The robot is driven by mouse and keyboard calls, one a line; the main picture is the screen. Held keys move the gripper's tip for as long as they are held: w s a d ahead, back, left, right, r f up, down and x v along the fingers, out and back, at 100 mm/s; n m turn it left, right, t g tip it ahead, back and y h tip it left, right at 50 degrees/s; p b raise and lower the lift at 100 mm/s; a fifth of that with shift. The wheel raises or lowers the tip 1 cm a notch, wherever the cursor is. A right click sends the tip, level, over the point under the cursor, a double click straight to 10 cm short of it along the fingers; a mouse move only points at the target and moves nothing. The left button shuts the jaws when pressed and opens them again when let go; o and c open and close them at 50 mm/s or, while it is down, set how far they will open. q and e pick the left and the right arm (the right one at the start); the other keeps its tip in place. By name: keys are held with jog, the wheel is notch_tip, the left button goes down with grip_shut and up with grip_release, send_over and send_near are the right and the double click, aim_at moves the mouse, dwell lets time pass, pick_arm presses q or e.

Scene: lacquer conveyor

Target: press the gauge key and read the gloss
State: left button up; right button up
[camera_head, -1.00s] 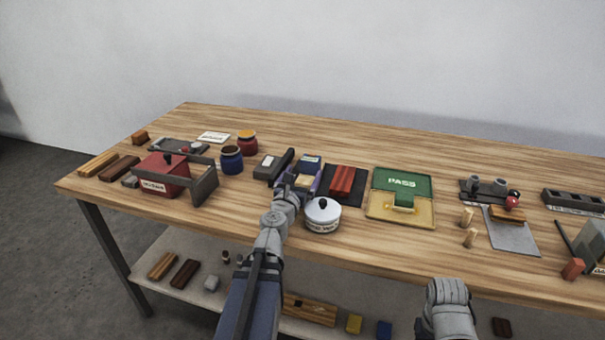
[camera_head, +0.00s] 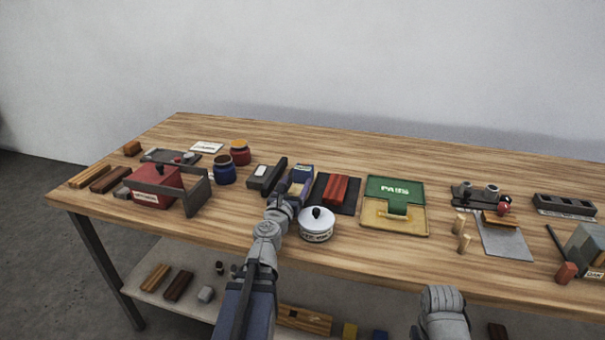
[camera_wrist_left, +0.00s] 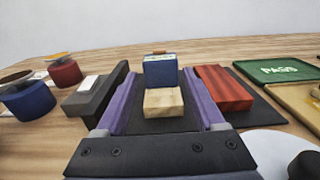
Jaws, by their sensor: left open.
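A blue box (camera_wrist_left: 161,72) with a pale, lettered strip on its upper part, which looks like the gauge, stands ahead of my left gripper in the left wrist view. It also shows in the head view (camera_head: 303,171). A small brown piece (camera_wrist_left: 159,52) shows at its top; I cannot tell whether it is the key. A pale wooden block (camera_wrist_left: 163,102) lies in front of the box. My left gripper (camera_wrist_left: 161,84) is open, its purple fingers either side of the block with visible gaps. It also shows in the head view (camera_head: 293,192). No gloss reading is legible.
A dark grey fixture (camera_head: 268,176) stands close left of my left gripper. A red block (camera_head: 335,188) on a dark pad is close right. A white lidded pot (camera_head: 316,224) stands near my forearm. A green-and-yellow PASS board (camera_head: 395,190) lies farther right.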

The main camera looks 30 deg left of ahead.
pick_arm(q)
grip_shut()
dwell(0.3)
dwell(1.0)
